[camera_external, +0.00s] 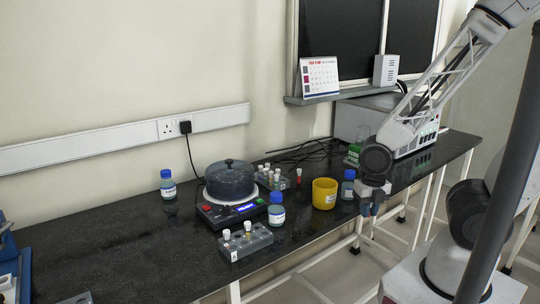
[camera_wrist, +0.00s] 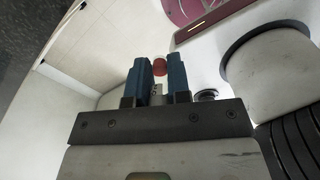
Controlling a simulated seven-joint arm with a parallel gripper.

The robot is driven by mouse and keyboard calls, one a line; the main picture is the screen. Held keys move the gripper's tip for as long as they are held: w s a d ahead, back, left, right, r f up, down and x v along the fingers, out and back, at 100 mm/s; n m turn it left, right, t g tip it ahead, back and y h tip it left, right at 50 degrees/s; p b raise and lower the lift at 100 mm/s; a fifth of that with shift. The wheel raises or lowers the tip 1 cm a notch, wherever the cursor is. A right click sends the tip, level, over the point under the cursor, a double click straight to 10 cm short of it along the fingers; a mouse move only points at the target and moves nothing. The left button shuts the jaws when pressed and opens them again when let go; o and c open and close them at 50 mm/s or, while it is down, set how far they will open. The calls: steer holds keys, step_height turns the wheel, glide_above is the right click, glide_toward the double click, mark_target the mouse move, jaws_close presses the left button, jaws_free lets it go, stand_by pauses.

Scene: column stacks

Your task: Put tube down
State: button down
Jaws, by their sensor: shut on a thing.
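My gripper (camera_external: 371,207) hangs at the front edge of the black bench, right of the yellow cup. In the wrist view its two blue fingers (camera_wrist: 160,78) are closed on a small tube (camera_wrist: 159,66), whose red part shows between the fingertips. A grey tube rack (camera_external: 245,243) with white-capped tubes stands at the bench's front. A red tube (camera_external: 299,176) stands upright at that rack's right end.
A dark pot (camera_external: 230,181) sits on a hot plate (camera_external: 231,210). A yellow cup (camera_external: 324,194) and blue bottles (camera_external: 168,187), (camera_external: 277,211), (camera_external: 348,186) stand around it. A grey machine (camera_external: 391,124) is at the back right. The bench's left part is mostly clear.

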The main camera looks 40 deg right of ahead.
steer(key=w+r+m, duration=0.2)
steer(key=w+r, duration=0.4)
steer(key=w, duration=0.3)
step_height(320, 180, up, 6)
steer(key=r+m, duration=0.1)
steer(key=m, duration=0.1)
glide_above(325, 181)
steer(key=s+a, duration=0.3)
steer(key=shift+w+d+f, duration=0.1)
steer(key=shift+w+f, duration=0.15)
steer(key=shift+f, duration=0.2)
steer(key=shift+f, duration=5.3)
steer(key=c, duration=1)
jaws_free()
